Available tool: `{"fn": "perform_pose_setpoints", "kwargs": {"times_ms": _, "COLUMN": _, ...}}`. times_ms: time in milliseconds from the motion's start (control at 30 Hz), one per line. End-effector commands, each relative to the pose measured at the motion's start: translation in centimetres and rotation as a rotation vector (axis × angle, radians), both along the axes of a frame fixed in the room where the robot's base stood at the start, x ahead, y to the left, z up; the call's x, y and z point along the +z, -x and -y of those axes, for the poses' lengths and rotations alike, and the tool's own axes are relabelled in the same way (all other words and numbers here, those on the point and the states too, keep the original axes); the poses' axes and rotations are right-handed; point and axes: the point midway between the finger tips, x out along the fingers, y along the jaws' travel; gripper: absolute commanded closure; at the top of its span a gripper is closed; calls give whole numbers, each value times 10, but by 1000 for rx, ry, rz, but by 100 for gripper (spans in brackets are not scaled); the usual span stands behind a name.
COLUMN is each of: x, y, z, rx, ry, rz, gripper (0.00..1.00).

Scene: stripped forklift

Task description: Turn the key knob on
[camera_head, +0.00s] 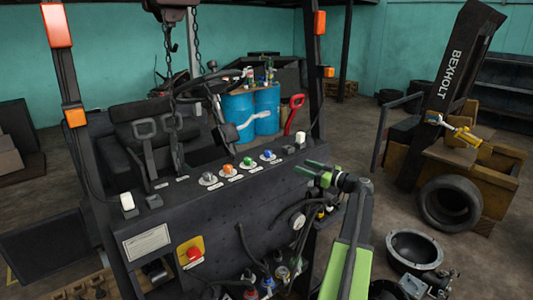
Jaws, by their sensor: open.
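A row of small round knobs runs along the top of the dark forklift panel (200,225): a grey one (208,178), an orange one (228,170), a green one (247,163) and a blue one (268,155). Each has a small label in front of it. I cannot tell which is the key knob or how it is turned.
A white switch (300,138) stands near the panel's right end, close to my gripper. Another white switch (127,200) is at the left end. A red button (194,254) sits on the front. Chains (168,70) hang above the seat. Posts flank the panel.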

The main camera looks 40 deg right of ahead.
Motion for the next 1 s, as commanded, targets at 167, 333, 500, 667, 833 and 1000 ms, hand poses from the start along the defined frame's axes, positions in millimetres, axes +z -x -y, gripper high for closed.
{"fn": "perform_pose_setpoints", "kwargs": {"times_ms": 167, "x": 0, "y": -12, "z": -1, "rx": 2, "ry": 0, "rz": 0, "gripper": 44}}
{"fn": "perform_pose_setpoints", "kwargs": {"times_ms": 333, "x": 0, "y": -49, "z": -3, "rx": 2, "ry": -1, "rz": -1, "gripper": 44}}
{"fn": "perform_pose_setpoints", "kwargs": {"times_ms": 500, "x": 0, "y": -93, "z": -7, "rx": 3, "ry": -1, "rz": -1, "gripper": 44}}
{"fn": "perform_pose_setpoints", "kwargs": {"times_ms": 667, "x": -1, "y": -132, "z": -10, "rx": 2, "ry": -1, "rz": -1, "gripper": 44}}
{"fn": "perform_pose_setpoints", "kwargs": {"times_ms": 833, "x": -1, "y": -161, "z": -13, "rx": 2, "ry": -1, "rz": -1, "gripper": 44}}
{"fn": "perform_pose_setpoints", "kwargs": {"times_ms": 1000, "x": -1, "y": -172, "z": -14, "rx": -1, "ry": -1, "rz": -1, "gripper": 44}}
